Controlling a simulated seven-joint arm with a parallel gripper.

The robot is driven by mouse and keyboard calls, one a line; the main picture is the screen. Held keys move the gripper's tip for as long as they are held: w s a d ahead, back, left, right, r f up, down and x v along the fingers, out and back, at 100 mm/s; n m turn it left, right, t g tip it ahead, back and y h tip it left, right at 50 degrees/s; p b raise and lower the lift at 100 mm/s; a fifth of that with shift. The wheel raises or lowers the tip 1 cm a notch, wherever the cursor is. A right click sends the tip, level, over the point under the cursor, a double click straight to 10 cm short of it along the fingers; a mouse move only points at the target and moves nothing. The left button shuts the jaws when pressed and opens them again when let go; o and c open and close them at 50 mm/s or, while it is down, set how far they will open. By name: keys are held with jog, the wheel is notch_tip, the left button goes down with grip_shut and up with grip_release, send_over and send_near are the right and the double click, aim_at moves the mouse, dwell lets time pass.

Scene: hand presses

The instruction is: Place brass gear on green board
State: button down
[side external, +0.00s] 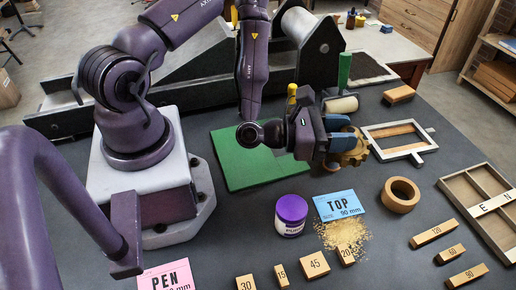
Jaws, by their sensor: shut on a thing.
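The brass gear (355,149), a toothed golden disc, is at the tips of my gripper (343,143). My gripper is shut on it and points to the right, with blue fingers showing. Part of the gear is hidden behind the fingers. My wrist and gripper cover part of the board's right side. The gear is to the right of the board in the picture; its height above the table is hard to tell.
Numbered blocks (314,265) line the near edge.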

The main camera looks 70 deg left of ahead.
jog(key=s+a+f+m+g+h, duration=0.1)
jog(key=s+a+m+h, duration=0.15)
jog(key=a, duration=0.85)
jog(key=s+f+m+g+h, duration=0.1)
jog(key=f, duration=0.1)
jog(key=s+f+m+g+h, duration=0.1)
jog(key=f+h, duration=0.1)
jog(key=s+f+m+g+h, duration=0.1)
jog(key=s+f+h, duration=0.1)
jog(key=shift+s+g, duration=0.1)
jog(key=shift+g, duration=0.2)
send_over(282, 158)
jog(key=shift+f, duration=2)
jog(key=shift+f, duration=0.15)
jog(key=c, duration=0.7)
grip_release()
jog(key=shift+o, duration=0.2)
jog(key=v, duration=1.2)
